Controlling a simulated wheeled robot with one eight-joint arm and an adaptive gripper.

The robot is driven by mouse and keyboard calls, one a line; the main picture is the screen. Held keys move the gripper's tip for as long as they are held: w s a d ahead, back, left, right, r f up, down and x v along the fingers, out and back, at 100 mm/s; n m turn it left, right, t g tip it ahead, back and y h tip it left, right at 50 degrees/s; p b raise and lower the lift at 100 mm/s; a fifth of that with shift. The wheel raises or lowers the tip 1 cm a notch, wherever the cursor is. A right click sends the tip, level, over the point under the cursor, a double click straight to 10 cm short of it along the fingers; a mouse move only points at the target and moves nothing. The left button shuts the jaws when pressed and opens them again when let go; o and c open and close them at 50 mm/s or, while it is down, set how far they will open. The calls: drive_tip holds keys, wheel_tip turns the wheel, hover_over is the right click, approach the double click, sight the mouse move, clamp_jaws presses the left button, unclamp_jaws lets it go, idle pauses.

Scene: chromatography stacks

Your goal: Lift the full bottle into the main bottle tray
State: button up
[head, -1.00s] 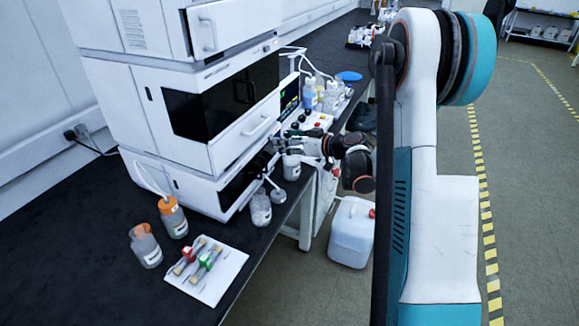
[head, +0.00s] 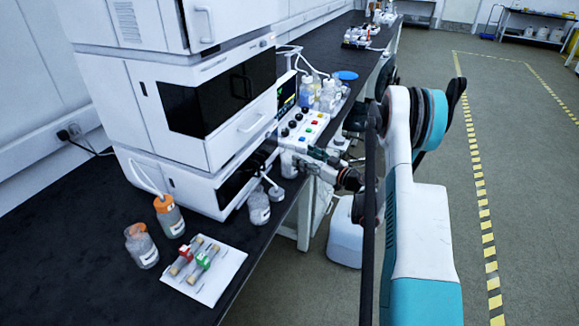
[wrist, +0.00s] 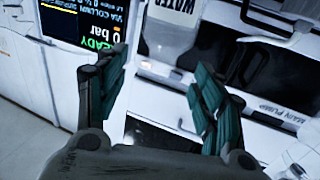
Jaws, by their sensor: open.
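My gripper (wrist: 158,64) is open in the wrist view, its two teal-padded fingers apart with nothing between the pads. A clear bottle labelled WATER (wrist: 172,28) shows beyond the fingertips, in front of the dark opening of the unit marked MAIN PUMP. In the head view my gripper (head: 314,156) is beside the stack's front right corner, just right of a clear bottle (head: 289,165) that looks like the same one. Its upper part is partly hidden. I cannot tell how full it is or which part is the main bottle tray.
The white instrument stack (head: 205,110) rises beside the gripper. Another clear bottle (head: 259,207) stands near the bench edge. Several bottles (head: 318,92) stand behind the button panel (head: 303,131).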

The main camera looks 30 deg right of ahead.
sight(294, 149)
drive_tip(key=shift+x, duration=1.2)
drive_tip(key=w, duration=0.1)
drive_tip(key=w+a+b, duration=0.2)
drive_tip(key=shift+w+r, duration=0.3)
drive_tip(key=shift+r, duration=0.1)
drive_tip(key=shift+w+a+r+b, duration=0.15)
drive_tip(key=shift+w+b, duration=0.15)
drive_tip(key=shift+w, duration=0.2)
drive_tip(key=shift+s, duration=0.1)
clamp_jaws()
